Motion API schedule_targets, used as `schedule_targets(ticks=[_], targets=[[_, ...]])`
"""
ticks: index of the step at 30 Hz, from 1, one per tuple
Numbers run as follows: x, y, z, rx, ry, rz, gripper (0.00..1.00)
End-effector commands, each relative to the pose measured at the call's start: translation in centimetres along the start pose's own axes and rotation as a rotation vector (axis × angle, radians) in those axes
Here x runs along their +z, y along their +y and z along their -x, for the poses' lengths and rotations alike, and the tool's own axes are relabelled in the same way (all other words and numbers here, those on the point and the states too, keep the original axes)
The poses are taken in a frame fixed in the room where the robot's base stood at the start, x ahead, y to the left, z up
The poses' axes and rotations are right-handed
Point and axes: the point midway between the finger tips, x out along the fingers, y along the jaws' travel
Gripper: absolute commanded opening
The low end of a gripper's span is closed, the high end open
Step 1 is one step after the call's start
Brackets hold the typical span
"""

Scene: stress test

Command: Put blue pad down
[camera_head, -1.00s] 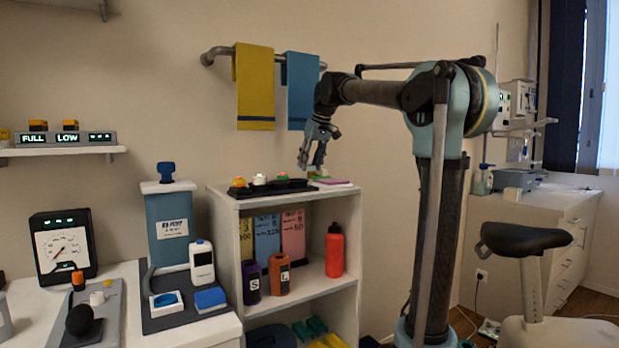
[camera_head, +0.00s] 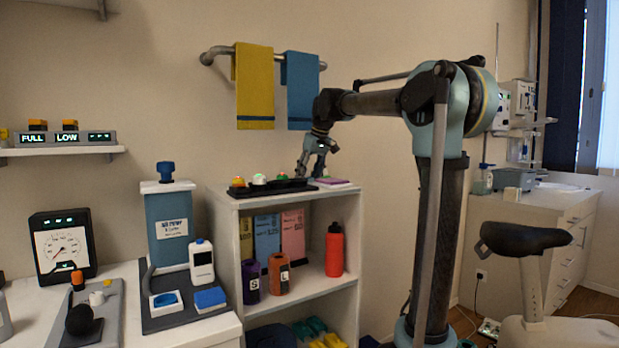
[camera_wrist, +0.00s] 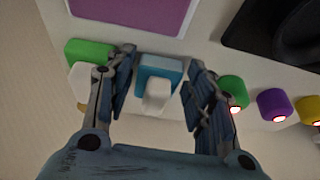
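In the wrist view a blue block-like piece (camera_wrist: 160,67) with a white part (camera_wrist: 157,96) on its near side sits on the pale shelf top, between my fingers. My gripper (camera_wrist: 157,88) is open, with one finger on either side of this piece and small gaps visible. Whether it touches the piece is unclear. In the head view my gripper (camera_head: 316,172) points down at the shelf top and hides the piece. Another blue pad (camera_head: 210,298) lies on the left table, far from my gripper.
A similar green piece (camera_wrist: 88,52) with a white part stands left of my fingers. A purple sheet (camera_wrist: 135,10) lies beyond. Round green (camera_wrist: 233,92) and purple (camera_wrist: 273,104) buttons are close on the right. A black tray (camera_head: 275,189) also stands on the shelf (camera_head: 290,204).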

Motion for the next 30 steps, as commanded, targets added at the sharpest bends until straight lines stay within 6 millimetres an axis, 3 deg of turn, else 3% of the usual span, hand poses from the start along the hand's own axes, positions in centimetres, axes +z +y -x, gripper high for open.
schedule_targets(ticks=[11,24,30], targets=[[-0.1,0.0,0.8,0.000,0.000,0.000,0.49],[-0.1,0.0,8.5,0.000,0.000,-0.001,0.49],[-0.1,0.0,11.1,0.000,0.000,0.000,0.49]])
